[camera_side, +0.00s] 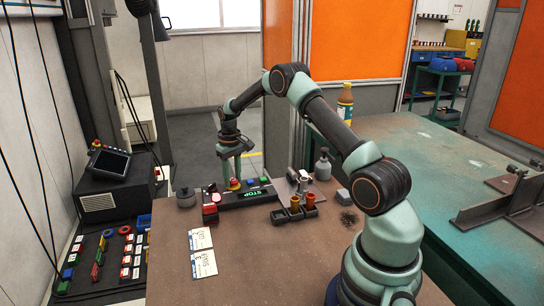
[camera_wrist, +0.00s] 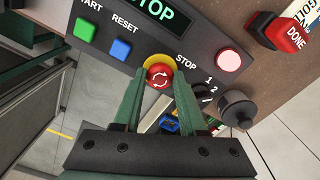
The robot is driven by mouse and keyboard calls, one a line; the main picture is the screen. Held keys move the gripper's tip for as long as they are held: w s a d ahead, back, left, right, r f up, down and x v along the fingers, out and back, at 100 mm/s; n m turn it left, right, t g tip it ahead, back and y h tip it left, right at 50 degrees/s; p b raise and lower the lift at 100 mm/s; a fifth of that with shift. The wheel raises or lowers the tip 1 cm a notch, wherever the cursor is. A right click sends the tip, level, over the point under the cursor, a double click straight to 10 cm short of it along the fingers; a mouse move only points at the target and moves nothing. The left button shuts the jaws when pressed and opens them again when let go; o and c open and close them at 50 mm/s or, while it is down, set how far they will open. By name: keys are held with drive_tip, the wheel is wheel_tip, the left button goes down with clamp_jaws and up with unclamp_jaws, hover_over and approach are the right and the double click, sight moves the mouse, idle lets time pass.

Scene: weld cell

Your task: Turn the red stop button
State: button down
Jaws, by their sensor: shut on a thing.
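The red stop button (camera_wrist: 159,74) has white arrows on top and a yellow ring, and sits on the dark control panel (camera_wrist: 190,40) beside the word STOP. My gripper (camera_wrist: 158,82) comes down over it, with one green finger on each side, shut on the red button. In the camera_side view the stop button (camera_side: 234,184) is a small red and yellow spot on the panel (camera_side: 245,198), right under my gripper (camera_side: 232,174). The fingertips hide part of the button's sides.
The panel has a green START button (camera_wrist: 84,29), a blue RESET button (camera_wrist: 120,49), a lit pink button (camera_wrist: 228,60) and a selector (camera_wrist: 203,93). A dark round thing (camera_wrist: 237,107) stands close by. A red DONE button (camera_wrist: 284,34) sits apart. Cards (camera_side: 203,255) lie in front.

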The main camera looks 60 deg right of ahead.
drive_tip(key=shift+a+f, duration=0.1)
drive_tip(key=shift+a, duration=0.1)
drive_tip(key=shift+c, duration=2.2)
unclamp_jaws()
drive_tip(key=shift+d, duration=0.1)
drive_tip(key=shift+r, duration=0.45)
wheel_tip(320, 180, up, 11)
drive_tip(key=shift+r, duration=0.15)
